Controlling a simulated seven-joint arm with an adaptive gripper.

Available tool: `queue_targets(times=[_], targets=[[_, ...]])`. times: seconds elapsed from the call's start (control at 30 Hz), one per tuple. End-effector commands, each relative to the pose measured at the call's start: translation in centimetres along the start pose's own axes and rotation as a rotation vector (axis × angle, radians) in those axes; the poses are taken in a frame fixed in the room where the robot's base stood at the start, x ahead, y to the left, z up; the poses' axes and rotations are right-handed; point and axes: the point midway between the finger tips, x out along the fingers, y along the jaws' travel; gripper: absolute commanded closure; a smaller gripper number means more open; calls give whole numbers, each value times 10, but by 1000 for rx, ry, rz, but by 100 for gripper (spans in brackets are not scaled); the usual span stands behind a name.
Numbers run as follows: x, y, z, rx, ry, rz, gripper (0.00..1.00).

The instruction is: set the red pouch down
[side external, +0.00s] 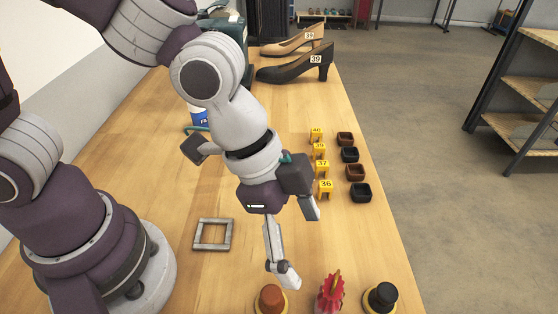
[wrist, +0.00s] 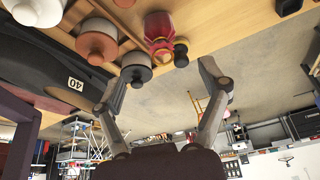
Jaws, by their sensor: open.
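The red pouch (side external: 330,294), a frilled red thing with a yellow part at its top, stands at the bottom edge of the side external view, partly cut off. A red thing with a gold ring (wrist: 158,25), which looks like the pouch, shows at the top of the wrist view. My gripper (side external: 300,246) is open above the table, up and to the left of the pouch, with nothing between its fingers. In the wrist view its fingers (wrist: 162,88) are spread, apart from the red thing.
A brown-topped knob (side external: 271,298) and a black-topped knob (side external: 382,297) flank the pouch closely. A grey square frame (side external: 212,235) lies left on the table (side external: 350,245). Small dark trays (side external: 356,172) with yellow number markers (side external: 322,170) line the right edge. Shoes (side external: 296,66) stand behind.

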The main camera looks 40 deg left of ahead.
Motion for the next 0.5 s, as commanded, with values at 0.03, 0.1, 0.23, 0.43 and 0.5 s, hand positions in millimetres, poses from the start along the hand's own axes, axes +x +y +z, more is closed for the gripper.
queue_targets(times=[0.03,0.1,0.23,0.43,0.5], targets=[[-6,-6,2,-24,4,-17,25],[-25,-24,10,-115,10,-74,25],[-78,-68,52,-442,27,-250,25],[-135,-81,120,-899,75,-443,25],[-141,-79,131,-975,85,-469,25]])
